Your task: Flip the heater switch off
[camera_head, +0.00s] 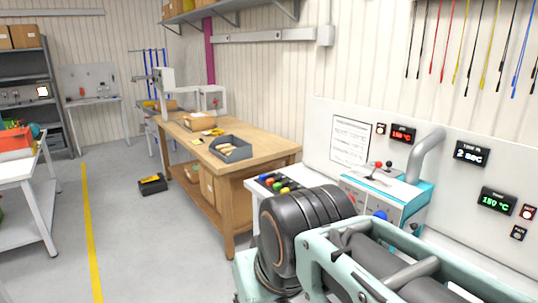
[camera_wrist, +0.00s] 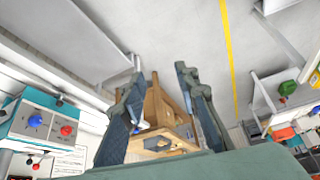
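A teal and grey machine (camera_head: 412,208) stands on the bench against the white panel at right, with red-tipped (camera_head: 379,164) and black-tipped (camera_head: 390,166) levers on top and a blue knob (camera_head: 380,215) in front. In the wrist view the machine (camera_wrist: 20,118) is at the left, upside down, its face showing a blue knob (camera_wrist: 36,121) and a red knob (camera_wrist: 66,131). I cannot tell which control is the heater switch. My gripper (camera_wrist: 157,76) is open and empty, apart from the machine. My arm hides the gripper in the head view.
Wall displays show a red reading (camera_head: 402,134) and a green 150 °C (camera_head: 496,201), with small switch boxes (camera_head: 518,233) beside them. A wooden workbench (camera_head: 270,150) with a grey tray (camera_head: 230,148) stands at centre. Floor left of it is mostly clear, except a black box (camera_head: 152,185).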

